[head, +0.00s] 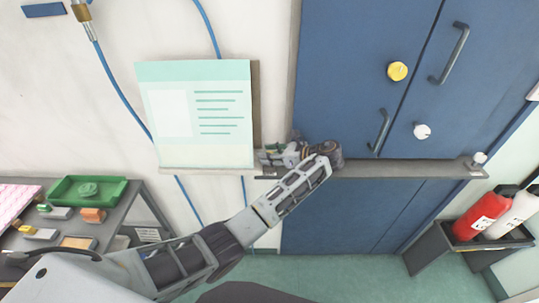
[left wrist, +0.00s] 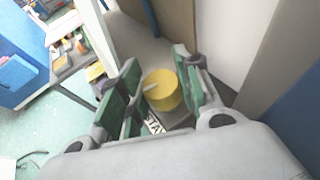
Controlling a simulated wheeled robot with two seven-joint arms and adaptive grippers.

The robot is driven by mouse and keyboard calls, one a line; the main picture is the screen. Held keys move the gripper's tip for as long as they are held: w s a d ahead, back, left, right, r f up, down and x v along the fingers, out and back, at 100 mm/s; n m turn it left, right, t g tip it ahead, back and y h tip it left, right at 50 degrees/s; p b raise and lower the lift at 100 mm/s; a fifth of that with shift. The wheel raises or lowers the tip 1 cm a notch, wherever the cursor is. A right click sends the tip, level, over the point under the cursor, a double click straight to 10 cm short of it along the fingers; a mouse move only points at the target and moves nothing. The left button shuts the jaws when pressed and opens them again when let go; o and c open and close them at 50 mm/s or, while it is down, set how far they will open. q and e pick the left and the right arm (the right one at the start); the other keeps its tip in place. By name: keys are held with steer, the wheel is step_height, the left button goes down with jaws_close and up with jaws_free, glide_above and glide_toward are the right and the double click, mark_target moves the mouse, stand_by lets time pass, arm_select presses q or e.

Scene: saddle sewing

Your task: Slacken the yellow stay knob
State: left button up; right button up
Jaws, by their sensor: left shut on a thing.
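The yellow stay knob (left wrist: 160,90) shows in the left wrist view between the green-padded fingers of my left gripper (left wrist: 158,95). A pale pointer line crosses its top, and a plate lettered "STA…" lies beside it, partly covered by a finger. My left gripper is shut on the knob. In the head view my left gripper (head: 274,155) is at the left end of the grey bar (head: 400,168), and the knob is hidden there by the gripper. My right gripper is not in view.
Blue cabinet doors (head: 350,60) carry another yellow knob (head: 397,71), a white knob (head: 422,131) and dark handles. A poster (head: 195,110) hangs left of the gripper. A bench with a green tray (head: 65,190) stands at left. Fire extinguishers (head: 482,215) stand at right.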

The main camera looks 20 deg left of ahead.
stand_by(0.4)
arm_select(q)
steer(key=o, duration=0.7)
steer(key=shift+o, duration=0.2)
steer(key=shift+r, duration=5.05)
steer(key=shift+o, duration=0.2)
